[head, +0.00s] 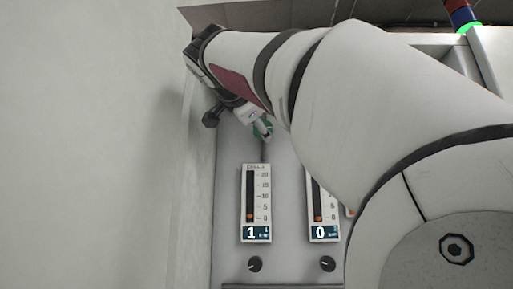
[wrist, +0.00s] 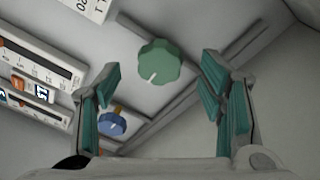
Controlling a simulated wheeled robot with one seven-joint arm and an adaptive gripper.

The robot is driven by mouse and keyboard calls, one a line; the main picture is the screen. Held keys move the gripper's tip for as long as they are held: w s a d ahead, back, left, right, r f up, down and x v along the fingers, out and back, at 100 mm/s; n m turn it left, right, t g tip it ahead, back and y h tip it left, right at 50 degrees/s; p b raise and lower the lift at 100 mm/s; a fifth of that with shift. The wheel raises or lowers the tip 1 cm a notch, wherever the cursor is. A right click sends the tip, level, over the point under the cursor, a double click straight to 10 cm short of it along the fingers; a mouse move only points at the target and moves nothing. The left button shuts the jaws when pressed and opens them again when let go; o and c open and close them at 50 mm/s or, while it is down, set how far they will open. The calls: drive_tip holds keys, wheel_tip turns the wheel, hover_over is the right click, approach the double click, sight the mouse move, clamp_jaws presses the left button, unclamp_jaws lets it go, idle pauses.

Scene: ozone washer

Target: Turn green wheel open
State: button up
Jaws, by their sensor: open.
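The green wheel (wrist: 158,62) is a scalloped knob with a white pointer mark, on the grey panel in the wrist view. Its mark points to the lower left in that view. My gripper (wrist: 160,75) is open and empty, with a teal-padded finger to each side of the wheel in the picture. I see no finger touching the wheel, and cannot tell how far off it is in depth. In the head view a small part of the green wheel (head: 264,127) shows beside my arm; the rest is hidden.
A blue knob (wrist: 112,124) is near my left finger in the wrist view. Upright gauges reading 1 (head: 256,204) and 0 (head: 321,209) stand below the wheel, with black knobs (head: 255,264) under them. A pale wall (head: 90,140) bounds the left.

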drive_tip(key=v, duration=0.7)
drive_tip(key=shift+d, duration=0.1)
drive_tip(key=w+d+f+n+g+y+b, duration=0.1)
drive_tip(key=d+f+n+g, duration=0.25)
drive_tip(key=d+f, duration=0.65)
drive_tip(key=w+d+f+n+g+b, duration=0.1)
drive_tip(key=d+f+n+g, duration=0.45)
drive_tip(key=f, duration=0.85)
drive_tip(key=s+d+f+n+g+y, duration=0.1)
drive_tip(key=s+d+f, duration=0.1)
drive_tip(key=s+f, duration=0.4)
drive_tip(key=s+d+f+n+g+y+b, duration=0.1)
drive_tip(key=s+f, duration=0.6)
drive_tip(key=f, duration=0.9)
drive_tip(key=s+d+f+n+g, duration=0.1)
drive_tip(key=s+d+f+n, duration=0.1)
drive_tip(key=s+d+f, duration=0.2)
wheel_tip(320, 180, down, 7)
drive_tip(key=s, duration=0.3)
drive_tip(key=shift+n+y, duration=0.4)
drive_tip(key=shift+d, duration=0.15)
